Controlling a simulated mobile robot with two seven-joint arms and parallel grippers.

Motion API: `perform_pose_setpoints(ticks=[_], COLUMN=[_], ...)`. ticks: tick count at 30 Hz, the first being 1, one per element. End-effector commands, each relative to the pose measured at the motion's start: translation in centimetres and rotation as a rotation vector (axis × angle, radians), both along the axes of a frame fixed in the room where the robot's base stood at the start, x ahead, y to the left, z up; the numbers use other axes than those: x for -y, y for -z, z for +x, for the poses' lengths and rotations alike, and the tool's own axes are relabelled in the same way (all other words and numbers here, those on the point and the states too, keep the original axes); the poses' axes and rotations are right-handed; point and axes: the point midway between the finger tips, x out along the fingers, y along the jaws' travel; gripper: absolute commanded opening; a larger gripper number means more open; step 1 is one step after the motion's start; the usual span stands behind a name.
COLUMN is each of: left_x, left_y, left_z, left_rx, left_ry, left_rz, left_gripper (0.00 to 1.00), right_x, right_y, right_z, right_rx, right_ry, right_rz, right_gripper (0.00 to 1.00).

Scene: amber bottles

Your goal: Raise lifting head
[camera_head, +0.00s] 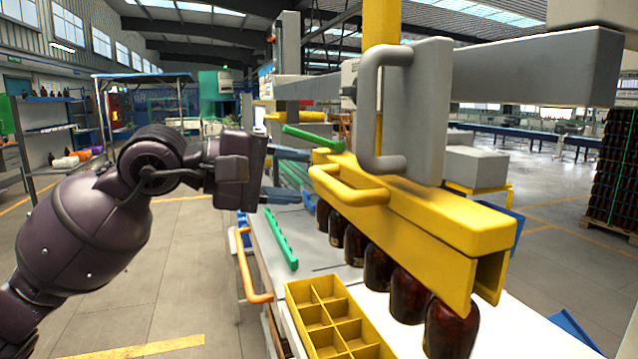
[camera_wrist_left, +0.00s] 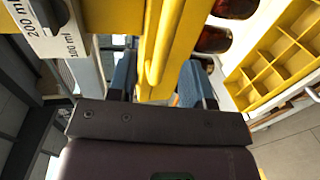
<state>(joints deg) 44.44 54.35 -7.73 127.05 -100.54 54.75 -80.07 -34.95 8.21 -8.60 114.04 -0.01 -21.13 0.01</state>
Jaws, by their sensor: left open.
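The lifting head (camera_head: 420,215) is a yellow beam with a yellow bar handle (camera_head: 345,188) on its near-left side, and a grey handle (camera_head: 372,110) stands above it. A row of amber bottles (camera_head: 378,265) is under the beam, their tops hidden inside it; I cannot tell whether they hang or stand. My left gripper (camera_head: 303,177) is open at the left end of the yellow handle. In the left wrist view, the yellow handle (camera_wrist_left: 160,50) lies between the two blue-grey fingers of the left gripper (camera_wrist_left: 157,85). My right gripper is not in view.
A yellow divided crate (camera_head: 335,318) with empty compartments sits on the white table near the front; it also shows in the left wrist view (camera_wrist_left: 285,50). A green rail (camera_head: 282,238) and an orange bar (camera_head: 252,275) run along the table's left side. The floor to the left is clear.

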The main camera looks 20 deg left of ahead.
Motion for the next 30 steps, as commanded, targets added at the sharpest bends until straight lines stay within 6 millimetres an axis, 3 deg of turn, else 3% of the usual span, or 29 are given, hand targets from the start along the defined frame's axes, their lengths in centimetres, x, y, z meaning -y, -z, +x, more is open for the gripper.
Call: perform_pose_setpoints(ticks=[3,10,30], left_x=[-1.8,-3.7,-4.1], left_y=[-0.2,-0.9,-1.1], left_z=[-1.1,-2.4,-2.7], left_rx=[-0.001,0.001,-0.008], left_ry=[-0.003,-0.001,-0.002], left_rz=[0.001,-0.001,-0.009], left_gripper=[0.46,0.46,0.46], right_x=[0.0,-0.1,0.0], right_y=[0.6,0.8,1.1], right_z=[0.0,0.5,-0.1], right_rx=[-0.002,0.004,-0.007], right_ry=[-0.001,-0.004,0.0], right_rz=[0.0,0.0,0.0], right_gripper=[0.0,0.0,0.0])
